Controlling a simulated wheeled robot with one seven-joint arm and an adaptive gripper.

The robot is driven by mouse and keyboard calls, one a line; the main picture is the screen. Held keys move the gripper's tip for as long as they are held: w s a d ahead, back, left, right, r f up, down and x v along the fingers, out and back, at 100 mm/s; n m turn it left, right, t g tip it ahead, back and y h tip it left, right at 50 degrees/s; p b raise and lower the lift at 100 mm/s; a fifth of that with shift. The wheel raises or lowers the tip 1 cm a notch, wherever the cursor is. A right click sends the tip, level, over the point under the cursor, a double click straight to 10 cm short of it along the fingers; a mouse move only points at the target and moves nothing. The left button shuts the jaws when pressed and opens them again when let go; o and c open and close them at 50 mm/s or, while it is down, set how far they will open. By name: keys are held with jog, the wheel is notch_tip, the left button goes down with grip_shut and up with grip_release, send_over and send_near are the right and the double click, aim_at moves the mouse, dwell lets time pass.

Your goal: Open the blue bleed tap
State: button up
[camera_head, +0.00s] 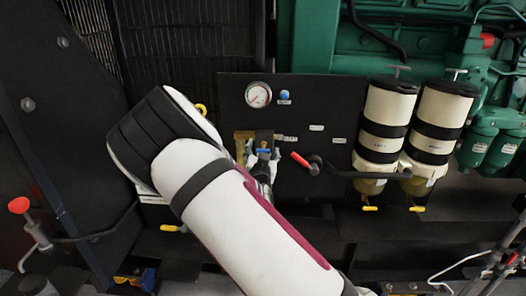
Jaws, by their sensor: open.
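A small blue handle (264,152) shows on the dark panel, just right of a brass fitting (243,145). It looks like the blue bleed tap, but it is small and partly covered. A rounder blue knob (284,96) sits higher on the panel, beside the pressure gauge (258,95). My gripper (262,168) is mostly hidden behind my white arm. Its visible grey and black part is close below the blue handle. I cannot tell whether it touches the handle. Nothing is seen held in it.
A red-handled lever (300,160) sticks out just right of my gripper. Two white-and-black filter canisters (389,125) (439,125) with yellow taps below stand further right. A red knob (19,205) on a pipe is at far left. Green engine parts (330,40) fill the back.

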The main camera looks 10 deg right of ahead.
jog(key=shift+w+d, duration=0.1)
jog(key=shift+w, duration=0.1)
jog(key=c, duration=1.1)
